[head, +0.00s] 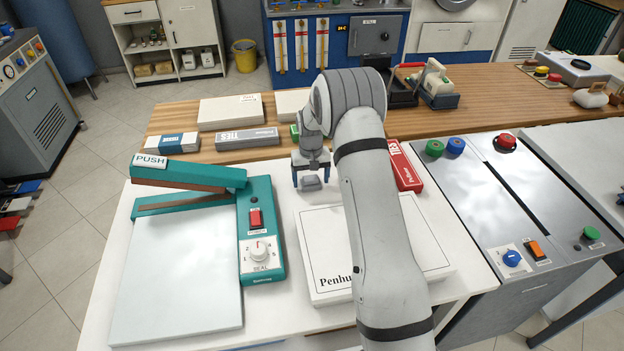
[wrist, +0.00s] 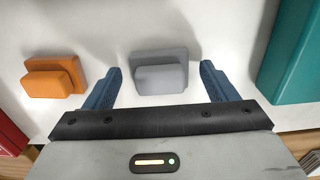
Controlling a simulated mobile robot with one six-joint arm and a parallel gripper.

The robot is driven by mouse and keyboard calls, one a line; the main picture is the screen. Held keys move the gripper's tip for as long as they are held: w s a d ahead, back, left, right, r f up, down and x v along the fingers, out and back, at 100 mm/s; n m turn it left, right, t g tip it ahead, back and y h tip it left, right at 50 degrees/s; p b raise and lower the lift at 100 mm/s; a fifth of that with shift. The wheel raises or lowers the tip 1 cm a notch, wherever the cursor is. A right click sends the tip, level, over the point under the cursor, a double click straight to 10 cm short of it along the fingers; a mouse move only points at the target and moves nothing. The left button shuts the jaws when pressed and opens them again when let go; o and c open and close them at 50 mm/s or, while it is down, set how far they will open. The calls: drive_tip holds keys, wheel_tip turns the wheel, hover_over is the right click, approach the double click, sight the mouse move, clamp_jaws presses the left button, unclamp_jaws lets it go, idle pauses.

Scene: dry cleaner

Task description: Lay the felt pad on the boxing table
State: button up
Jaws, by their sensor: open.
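A small grey stepped block (wrist: 160,72), which I take for the felt pad, lies on the white top of the boxing table (head: 270,315). The grey block (head: 311,183) also shows in the head view, just in front of my gripper (head: 311,176). My gripper is open and points down. In the wrist view, its blue fingers stand on either side of the grey block, with visible gaps on both sides. An orange block (wrist: 55,77) of the same shape lies outside the left finger in the wrist view; it is hidden in the head view.
A teal sealer (head: 262,225) stands left of my gripper. A white lidded box (head: 320,250) lies in front of it, partly behind my arm. A red box (head: 404,166) is to the right. Tie boxes (head: 247,138) sit on the wooden counter behind. Bare table surrounds the blocks.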

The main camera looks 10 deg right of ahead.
sight(311, 178)
wheel_tip(311, 178, up, 12)
drive_tip(key=b, duration=0.1)
drive_tip(key=s+r, duration=0.8)
drive_tip(key=s+r+t, duration=0.1)
drive_tip(key=s+r, duration=0.1)
drive_tip(key=s, duration=1.3)
drive_tip(key=s+r+t, duration=0.2)
drive_tip(key=s, duration=1.3)
drive_tip(key=shift+d+r, duration=0.15)
drive_tip(key=shift+r, duration=0.05)
drive_tip(key=shift+s, duration=0.1)
drive_tip(key=shift+c, duration=0.2)
